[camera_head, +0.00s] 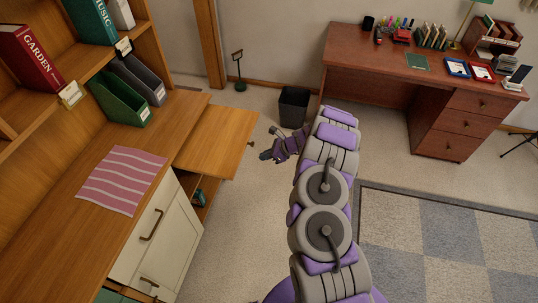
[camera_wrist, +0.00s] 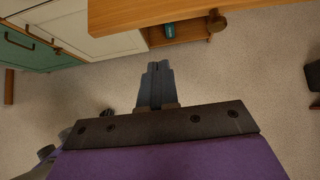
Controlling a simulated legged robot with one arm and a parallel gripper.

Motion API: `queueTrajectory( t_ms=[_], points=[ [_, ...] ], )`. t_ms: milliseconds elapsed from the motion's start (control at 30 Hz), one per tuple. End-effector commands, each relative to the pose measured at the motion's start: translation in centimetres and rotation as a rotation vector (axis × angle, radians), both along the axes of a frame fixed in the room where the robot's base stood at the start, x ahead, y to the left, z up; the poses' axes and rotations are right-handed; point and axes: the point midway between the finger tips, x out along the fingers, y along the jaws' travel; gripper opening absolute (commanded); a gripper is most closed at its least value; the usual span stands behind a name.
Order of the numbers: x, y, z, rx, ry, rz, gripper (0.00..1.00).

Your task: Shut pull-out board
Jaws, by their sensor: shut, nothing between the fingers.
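The wooden pull-out board (camera_head: 213,142) sticks out to the right from the wooden cabinet, beside the pink striped cloth. A small knob (camera_head: 251,143) is on its outer edge. In the wrist view the board (camera_wrist: 165,12) crosses the top, with its round brass-coloured knob (camera_wrist: 216,22) near its right end. My gripper (camera_head: 264,155) is just beyond the board's outer edge, apart from it. In the wrist view my gripper (camera_wrist: 157,66) is shut and empty, below and left of the knob.
The cabinet top (camera_head: 55,238) carries a pink striped cloth (camera_head: 120,180) and a green file holder (camera_head: 120,98). An open space with a teal item (camera_head: 198,197) lies under the board. A dark bin (camera_head: 293,106) stands behind my gripper. Carpet around my gripper is clear.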

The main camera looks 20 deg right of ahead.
Motion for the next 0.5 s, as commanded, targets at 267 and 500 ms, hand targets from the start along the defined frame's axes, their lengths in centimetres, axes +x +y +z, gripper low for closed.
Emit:
queueTrajectory(
  t_ms=[267, 500],
  points=[
    [1.8, 3.5, -4.0, 0.001, 0.002, 0.004, 0.00],
    [3.4, 6.1, -3.4, 0.003, -0.002, 0.003, 0.00]
  ],
)
